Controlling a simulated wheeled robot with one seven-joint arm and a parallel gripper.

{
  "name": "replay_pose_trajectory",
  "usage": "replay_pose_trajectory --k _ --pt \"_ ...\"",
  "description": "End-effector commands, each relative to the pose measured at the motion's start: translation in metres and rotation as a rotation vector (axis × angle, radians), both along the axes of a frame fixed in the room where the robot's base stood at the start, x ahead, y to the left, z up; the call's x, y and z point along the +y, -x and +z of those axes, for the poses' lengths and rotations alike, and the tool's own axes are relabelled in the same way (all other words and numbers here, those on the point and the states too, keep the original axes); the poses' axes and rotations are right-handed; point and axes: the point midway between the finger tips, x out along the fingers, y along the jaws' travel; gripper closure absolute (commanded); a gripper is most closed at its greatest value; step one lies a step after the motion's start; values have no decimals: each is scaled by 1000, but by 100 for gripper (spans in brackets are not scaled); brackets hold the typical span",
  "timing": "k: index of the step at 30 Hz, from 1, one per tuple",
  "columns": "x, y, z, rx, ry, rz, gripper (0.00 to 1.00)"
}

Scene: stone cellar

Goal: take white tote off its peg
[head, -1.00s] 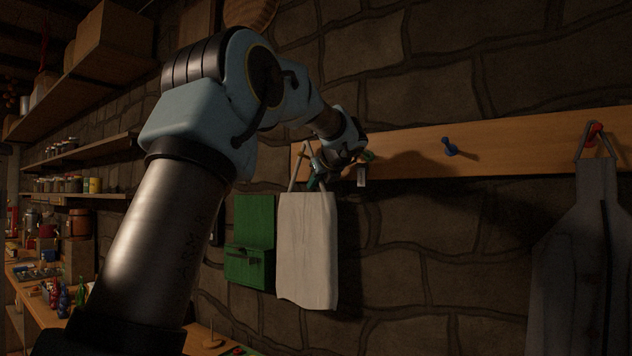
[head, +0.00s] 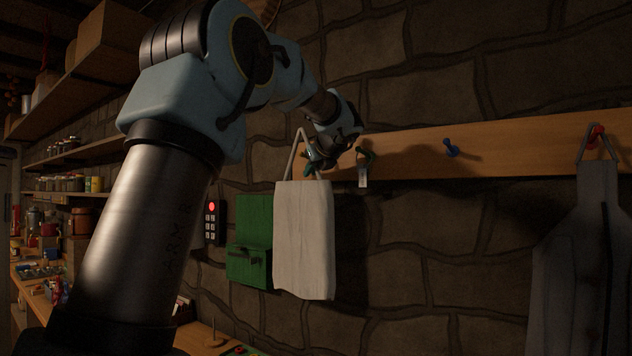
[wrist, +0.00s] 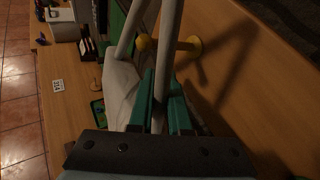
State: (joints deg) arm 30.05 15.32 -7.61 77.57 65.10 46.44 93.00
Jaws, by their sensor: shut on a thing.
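The white tote (head: 304,240) hangs upright at the left end of the wooden peg board (head: 410,152), its strap forming a loop above it. My gripper (head: 314,168) is at the strap, just above the bag's top edge. In the wrist view its green fingers (wrist: 160,112) are shut on one side of the strap (wrist: 167,60). The yellow peg (wrist: 187,46) sticks out of the board, its round tip showing between the two strap sides. I cannot tell whether the strap still rests on it.
A green hanging holder (head: 249,240) is close on the left, partly behind the tote. Right of my gripper are a small tag (head: 363,177) on a green peg, an empty blue peg (head: 450,147) and a dark apron (head: 580,260) on a red peg. A keypad (head: 212,222) is on the wall.

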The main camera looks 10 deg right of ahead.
Motion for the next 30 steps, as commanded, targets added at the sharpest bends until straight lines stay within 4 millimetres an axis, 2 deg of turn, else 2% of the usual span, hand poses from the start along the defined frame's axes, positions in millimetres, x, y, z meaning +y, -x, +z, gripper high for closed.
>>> replay_pose_trajectory --k 3,15,30 --pt "5 4 -5 6 -3 0 100" --pt "20 19 -4 11 -6 1 100" --pt "25 24 -5 13 -5 1 100"
